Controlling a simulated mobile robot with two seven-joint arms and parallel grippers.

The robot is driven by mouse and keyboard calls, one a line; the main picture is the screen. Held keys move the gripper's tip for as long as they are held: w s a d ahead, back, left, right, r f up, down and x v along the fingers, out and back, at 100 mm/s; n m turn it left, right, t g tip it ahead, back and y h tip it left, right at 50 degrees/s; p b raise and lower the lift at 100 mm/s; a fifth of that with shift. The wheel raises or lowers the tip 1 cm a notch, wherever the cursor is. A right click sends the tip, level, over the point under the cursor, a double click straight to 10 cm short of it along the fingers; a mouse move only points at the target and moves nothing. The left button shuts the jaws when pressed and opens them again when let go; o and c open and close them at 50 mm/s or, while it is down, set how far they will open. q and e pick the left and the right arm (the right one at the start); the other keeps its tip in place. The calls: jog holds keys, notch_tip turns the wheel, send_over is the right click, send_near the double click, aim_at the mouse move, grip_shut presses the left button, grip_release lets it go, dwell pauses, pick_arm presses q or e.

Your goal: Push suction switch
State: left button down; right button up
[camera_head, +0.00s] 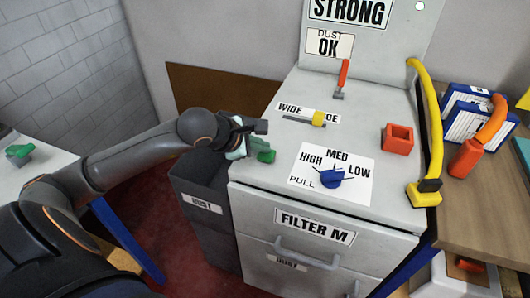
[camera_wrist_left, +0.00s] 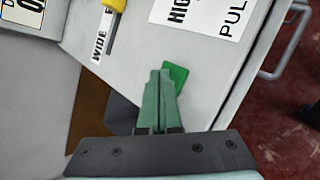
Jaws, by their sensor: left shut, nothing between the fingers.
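A green switch (camera_head: 267,156) sits on the top of the grey cabinet (camera_head: 290,190), near its left front edge. It also shows in the left wrist view as a green block (camera_wrist_left: 177,74) just past the fingertips. My left gripper (camera_head: 246,150) is shut and empty, its teal fingers pointing at the green switch. In the left wrist view the fingers (camera_wrist_left: 160,78) are together and partly overlap the block; I cannot tell whether they touch it. A blue knob (camera_head: 331,178) sits on the HIGH, MED, LOW label (camera_head: 350,190). My right gripper is not in view.
A yellow slider (camera_head: 319,118), a red lever (camera_head: 343,74) and an orange square socket (camera_head: 397,139) stand on the cabinet top. A yellow hose (camera_head: 431,120) runs along its right edge. A dark bin (camera_head: 197,185) stands at left. A wooden bench (camera_head: 480,210) is at right.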

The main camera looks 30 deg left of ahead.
aim_at(262, 155)
pick_arm(q)
jog(key=shift+f+b, duration=0.25)
jog(key=shift+b, duration=0.1)
jog(key=shift+r, duration=0.1)
dwell(0.3)
jog(key=shift+r+p, duration=0.45)
jog(key=shift+r, duration=0.45)
jog(key=shift+r, duration=0.15)
jog(key=shift+r+p, duration=1.75)
jog(key=shift+r, duration=1.1)
